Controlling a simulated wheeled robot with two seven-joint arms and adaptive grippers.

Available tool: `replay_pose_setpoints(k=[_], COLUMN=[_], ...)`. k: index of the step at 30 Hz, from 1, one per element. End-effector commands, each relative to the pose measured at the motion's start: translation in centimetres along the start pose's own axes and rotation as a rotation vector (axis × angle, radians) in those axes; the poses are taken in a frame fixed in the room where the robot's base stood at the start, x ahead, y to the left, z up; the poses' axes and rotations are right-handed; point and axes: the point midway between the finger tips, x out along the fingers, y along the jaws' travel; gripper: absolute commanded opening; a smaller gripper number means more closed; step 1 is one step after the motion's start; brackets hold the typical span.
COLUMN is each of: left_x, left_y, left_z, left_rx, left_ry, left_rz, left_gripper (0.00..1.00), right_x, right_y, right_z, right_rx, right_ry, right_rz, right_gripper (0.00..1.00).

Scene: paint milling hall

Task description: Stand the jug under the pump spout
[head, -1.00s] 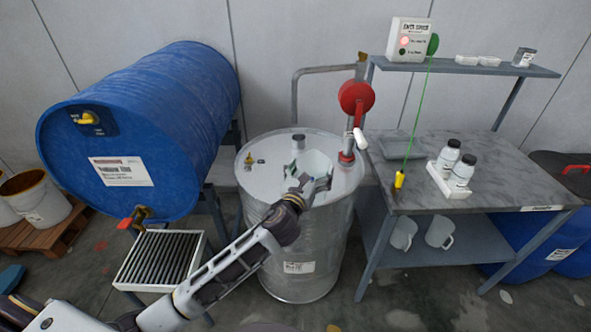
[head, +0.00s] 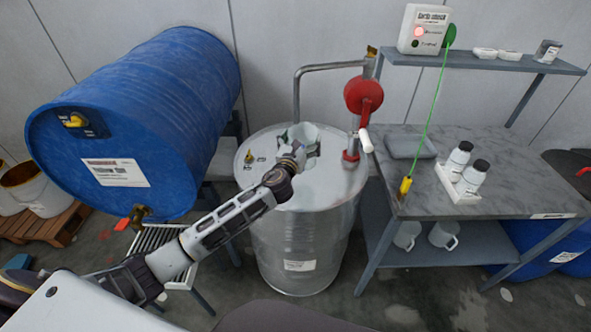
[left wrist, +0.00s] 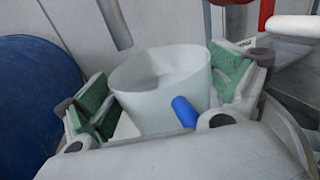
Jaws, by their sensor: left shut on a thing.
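The pale, whitish jug (head: 306,130) is over the far part of the steel drum's lid. My left gripper (head: 299,141) is shut on it; I cannot tell whether its base touches the lid. In the left wrist view the jug (left wrist: 150,95) is between the green finger pads, open top up, with a blue piece on its near side. The pump (head: 364,95) has a red head and a bent grey spout pipe (head: 297,95). The spout's lower end is close to the jug; in the left wrist view the pipe (left wrist: 115,22) ends above and behind its rim. My right gripper is not in view.
The steel drum (head: 300,240) carries the pump and small fittings on its lid. A blue barrel (head: 150,120) lies at left. A grey bench (head: 420,190) at right holds bottles in a white tray, with a green cord hanging to it. Open lid shows right of the jug.

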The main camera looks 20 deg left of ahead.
Motion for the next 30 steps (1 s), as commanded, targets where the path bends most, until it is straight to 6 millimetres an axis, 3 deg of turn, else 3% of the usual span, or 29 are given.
replay_pose_setpoints(k=[12,30], left_x=[1.6,1.7], left_y=[1.2,1.3], left_z=[2.2,1.9], left_rx=[-0.001,0.000], left_ry=[-0.002,-0.001], left_rz=[0.019,0.021], left_gripper=[0.59,0.59], right_x=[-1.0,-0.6], right_y=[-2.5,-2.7], right_z=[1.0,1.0], right_rx=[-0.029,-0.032], right_ry=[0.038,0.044], right_rz=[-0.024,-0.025], right_gripper=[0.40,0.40])
